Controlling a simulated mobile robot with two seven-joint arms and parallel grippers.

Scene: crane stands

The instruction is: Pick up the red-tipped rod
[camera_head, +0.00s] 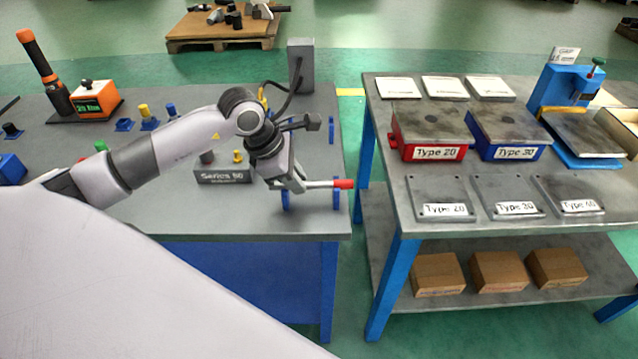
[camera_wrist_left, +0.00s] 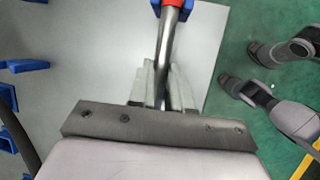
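The red-tipped rod (camera_head: 343,184) lies level at the right front of the left table, its red end pointing right. Blue upright supports (camera_head: 336,199) stand beneath it. My left gripper (camera_head: 297,184) is at the rod's left part, reaching down from above. In the left wrist view the rod (camera_wrist_left: 165,45) runs between the two fingers (camera_wrist_left: 162,88), which sit close against it on both sides and look shut on it. A blue support (camera_wrist_left: 171,9) shows at the rod's far end. The rod's other end is hidden by the gripper. My right gripper is not in view.
A grey block labelled Series 60 (camera_head: 223,174) stands left of the gripper. A grey post (camera_head: 301,65) with a black cable rises behind. Several blue holders (camera_head: 125,125) stand farther left. A gap separates this table from the right table (camera_head: 400,190), which holds labelled boxes and plates.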

